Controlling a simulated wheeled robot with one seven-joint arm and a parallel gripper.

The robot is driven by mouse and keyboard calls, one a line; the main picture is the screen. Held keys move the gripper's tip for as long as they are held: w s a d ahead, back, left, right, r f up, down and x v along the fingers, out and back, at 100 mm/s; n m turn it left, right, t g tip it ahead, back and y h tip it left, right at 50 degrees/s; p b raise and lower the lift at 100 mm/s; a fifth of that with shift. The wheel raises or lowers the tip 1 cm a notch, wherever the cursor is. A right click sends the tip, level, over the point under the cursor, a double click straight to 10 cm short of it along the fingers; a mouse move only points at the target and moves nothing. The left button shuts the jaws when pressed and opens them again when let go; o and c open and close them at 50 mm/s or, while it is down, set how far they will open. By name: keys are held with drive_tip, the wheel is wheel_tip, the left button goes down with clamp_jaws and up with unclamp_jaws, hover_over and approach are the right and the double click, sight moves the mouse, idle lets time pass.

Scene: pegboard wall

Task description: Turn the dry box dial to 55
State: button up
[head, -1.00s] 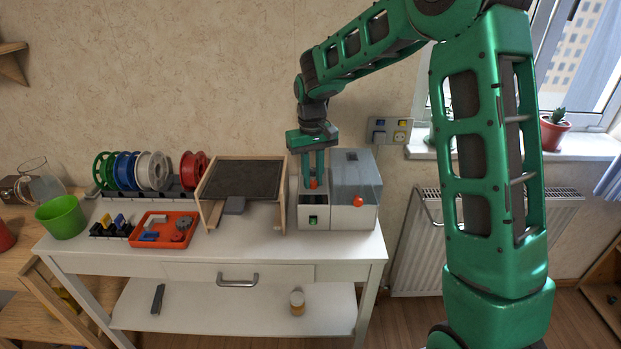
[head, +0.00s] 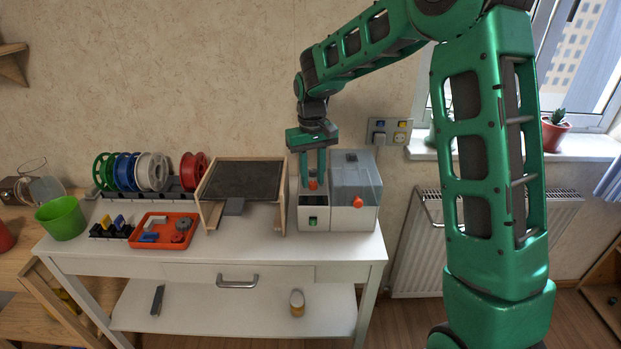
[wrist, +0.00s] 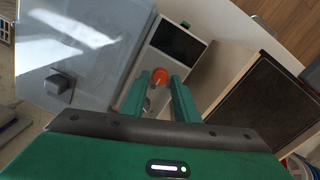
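The dry box (head: 341,217) is a white box with a clear grey lid, at the right end of the white table. An orange dial (head: 313,185) sits on its left section; it also shows in the wrist view (wrist: 160,76). My gripper (head: 313,178) points down over the dial. In the wrist view its two green fingers (wrist: 160,80) are apart, one on each side of the dial, with a narrow gap visible. The dial's pointer and scale cannot be read.
A second orange knob (head: 357,201) is on the box's right front. A wooden-sided dark panel (head: 243,181) stands close to the left of the box. Farther left are an orange tray (head: 160,243), spools (head: 152,171) and a green bucket (head: 61,218). A wall socket (head: 390,131) is behind.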

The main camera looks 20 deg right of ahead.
sight(314, 183)
wheel_tip(314, 183, up, 10)
drive_tip(key=shift+r, duration=0.15)
idle(0.3)
drive_tip(key=shift+a, duration=0.1)
drive_tip(key=s+d, duration=0.3)
drive_tip(key=s+d+r+m, duration=0.1)
drive_tip(key=s+d, duration=0.2)
drive_tip(key=s, duration=0.1)
drive_tip(key=s+d+m, duration=0.1)
drive_tip(key=s+d, duration=0.2)
drive_tip(key=shift+s+d+r+h, duration=0.4)
drive_tip(key=s+d+f+m, duration=0.1)
drive_tip(key=s+d+f, duration=0.1)
drive_tip(key=s, duration=0.7)
drive_tip(key=s+d+f+m, duration=0.2)
drive_tip(key=s+d, duration=0.1)
drive_tip(key=s, duration=0.7)
drive_tip(key=s+d+f+m+y, duration=0.1)
drive_tip(key=s+d+f+m, duration=0.1)
drive_tip(key=s, duration=0.8)
drive_tip(key=shift+d+f, duration=0.25)
